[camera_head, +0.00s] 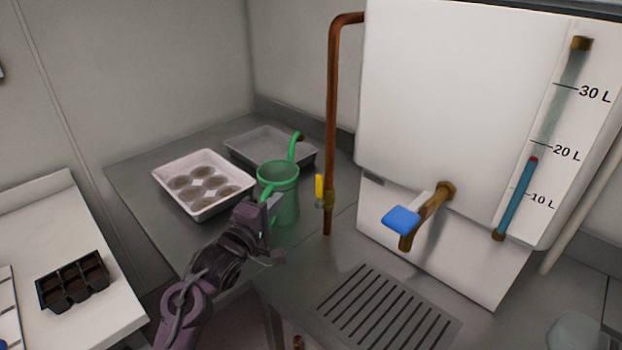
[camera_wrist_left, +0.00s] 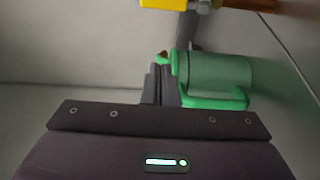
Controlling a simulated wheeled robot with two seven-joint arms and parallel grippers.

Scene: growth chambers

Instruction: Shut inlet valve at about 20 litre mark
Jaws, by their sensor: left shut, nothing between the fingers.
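The inlet valve's yellow lever (camera_head: 320,187) stands upright beside the copper pipe (camera_head: 332,110), left of the white tank (camera_head: 450,90). Its yellow also shows at the top edge of the left wrist view (camera_wrist_left: 163,3). The tank's sight gauge (camera_head: 523,190) holds blue liquid with a red float (camera_head: 534,159) a little below the 20 L mark. My left gripper (camera_head: 272,212) is shut and empty, in front of the green watering can and left of the lever, apart from it. Its fingers (camera_wrist_left: 164,84) show in the wrist view. My right gripper is out of view.
A green watering can (camera_head: 284,200) stands close behind my left gripper. A white tray with pots (camera_head: 205,212) and a grey tray (camera_head: 245,150) lie behind it. A blue-handled tap (camera_head: 401,218) juts from the tank above a drain grate (camera_head: 385,310).

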